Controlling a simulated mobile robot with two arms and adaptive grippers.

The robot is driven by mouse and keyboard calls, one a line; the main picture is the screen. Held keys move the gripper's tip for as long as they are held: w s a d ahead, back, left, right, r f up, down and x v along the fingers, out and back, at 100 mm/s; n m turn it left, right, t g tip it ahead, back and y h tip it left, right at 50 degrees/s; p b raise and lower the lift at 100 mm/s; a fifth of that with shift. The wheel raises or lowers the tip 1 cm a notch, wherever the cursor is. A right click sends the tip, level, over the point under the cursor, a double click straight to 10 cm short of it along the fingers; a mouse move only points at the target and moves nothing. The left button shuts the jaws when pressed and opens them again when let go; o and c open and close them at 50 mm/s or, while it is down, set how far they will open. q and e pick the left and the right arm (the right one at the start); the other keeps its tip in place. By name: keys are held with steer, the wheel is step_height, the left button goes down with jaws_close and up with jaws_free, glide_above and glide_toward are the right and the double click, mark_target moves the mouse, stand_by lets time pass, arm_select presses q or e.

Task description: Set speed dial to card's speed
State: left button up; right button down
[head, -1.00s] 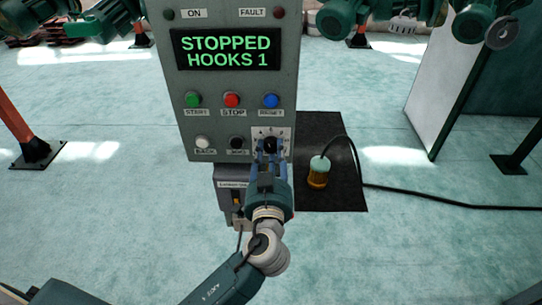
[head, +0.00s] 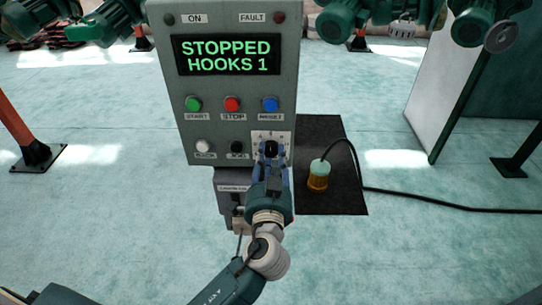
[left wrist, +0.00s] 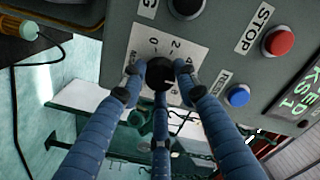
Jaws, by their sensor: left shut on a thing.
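The speed dial is a black round knob (head: 270,149) on a white scale plate (head: 284,137) at the lower right of the grey control panel (head: 237,93). My left gripper (head: 270,154) reaches up from below, with its blue fingers around the knob. In the left wrist view the fingers (left wrist: 160,78) close on the knob (left wrist: 159,71) from both sides, with a third finger below. Numbers such as 0, 2 and 4 show on the scale plate (left wrist: 166,42); some are hidden. The pointer setting is unclear. I cannot make out a speed card. My right gripper is not in view.
The display (head: 228,54) reads STOPPED, HOOKS 1. Green, red, blue, white and black buttons sit close to the dial.

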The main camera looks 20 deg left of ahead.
arm_select(q)
steer(key=o, duration=1.2)
steer(key=shift+s+a+f, duration=0.1)
steer(key=shift+f, duration=0.25)
steer(key=shift+c, duration=0.2)
steer(key=shift+r, duration=0.15)
steer(key=shift+s, duration=0.1)
steer(key=v, duration=1.1)
steer(key=shift+s, duration=0.35)
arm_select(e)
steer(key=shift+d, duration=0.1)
